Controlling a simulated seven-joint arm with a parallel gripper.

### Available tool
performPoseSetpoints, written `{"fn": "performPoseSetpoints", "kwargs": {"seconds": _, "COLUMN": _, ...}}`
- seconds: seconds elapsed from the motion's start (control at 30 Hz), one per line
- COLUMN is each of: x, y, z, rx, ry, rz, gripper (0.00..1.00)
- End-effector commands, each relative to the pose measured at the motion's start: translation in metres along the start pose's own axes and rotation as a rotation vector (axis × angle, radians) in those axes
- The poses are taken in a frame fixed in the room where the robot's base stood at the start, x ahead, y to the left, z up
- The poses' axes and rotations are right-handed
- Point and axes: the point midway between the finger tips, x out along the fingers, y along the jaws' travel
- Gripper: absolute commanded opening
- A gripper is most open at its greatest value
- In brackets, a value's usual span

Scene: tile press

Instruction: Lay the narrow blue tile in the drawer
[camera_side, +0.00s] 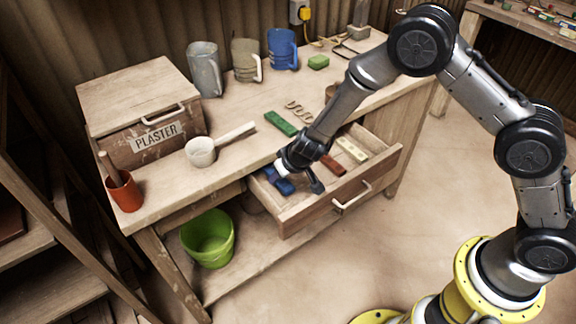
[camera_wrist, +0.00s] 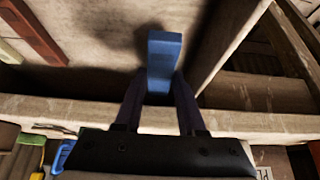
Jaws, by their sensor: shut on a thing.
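The narrow blue tile (camera_side: 280,183) is between the fingers of my gripper (camera_side: 284,170), at the left end of the open drawer (camera_side: 310,216). In the wrist view the blue tile (camera_wrist: 165,55) sticks out beyond the fingertips (camera_wrist: 160,92), with the drawer floor behind it and a drawer wall to its right. My gripper is shut on the tile. A dark shadow lies beside the tile; I cannot tell whether it touches the floor. A red-brown tile (camera_side: 331,165) and a cream tile (camera_side: 352,149) lie in the drawer to the right.
A green tile (camera_side: 280,123) lies on the bench top (camera_side: 240,165) above the drawer. A green bucket (camera_side: 208,238) sits below. The drawer's middle floor looks clear.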

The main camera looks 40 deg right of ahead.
Motion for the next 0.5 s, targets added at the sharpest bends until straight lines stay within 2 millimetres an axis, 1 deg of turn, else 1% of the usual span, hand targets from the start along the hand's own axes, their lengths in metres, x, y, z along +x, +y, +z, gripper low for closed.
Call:
{"fn": "performPoseSetpoints", "kwargs": {"seconds": 0.3, "x": 0.026, "y": 0.000, "z": 0.015, "rx": 0.000, "ry": 0.001, "rz": -0.001, "gripper": 0.00}}
{"fn": "performPoseSetpoints", "kwargs": {"seconds": 0.5, "x": 0.032, "y": 0.000, "z": 0.018, "rx": 0.000, "ry": 0.001, "rz": -0.002, "gripper": 0.00}}
